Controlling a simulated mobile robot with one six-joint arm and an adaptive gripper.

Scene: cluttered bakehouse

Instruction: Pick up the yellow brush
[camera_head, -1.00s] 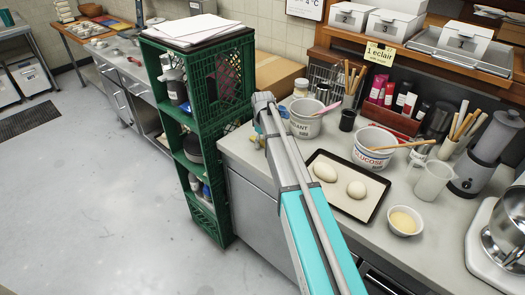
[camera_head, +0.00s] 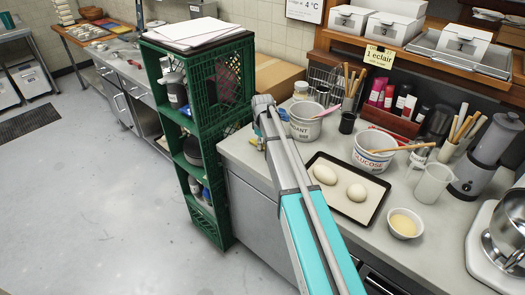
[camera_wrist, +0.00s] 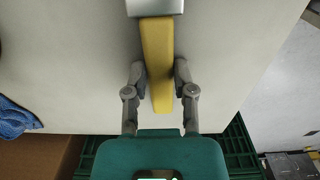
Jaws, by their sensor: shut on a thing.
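The yellow brush (camera_wrist: 157,60) shows in the wrist view as a long yellow handle with a pale metal band (camera_wrist: 154,7) at the top edge. The part beyond the band is out of the frame. My gripper (camera_wrist: 160,82) has its two grey fingers on either side of the handle and is shut on it. The handle's end points down the picture, past the fingertips. In the head view my arm hides the gripper and the brush, near the counter's left end beside the green crates.
The pale counter (camera_head: 240,150) lies under the arm. Stacked green crates (camera_head: 190,110) stand just left. To the right are a white bucket (camera_head: 305,128), a dark-rimmed tray (camera_head: 375,215) with two pale dough pieces, and a glucose bucket (camera_head: 368,160). A blue cloth (camera_wrist: 15,118) lies at the wrist view's left.

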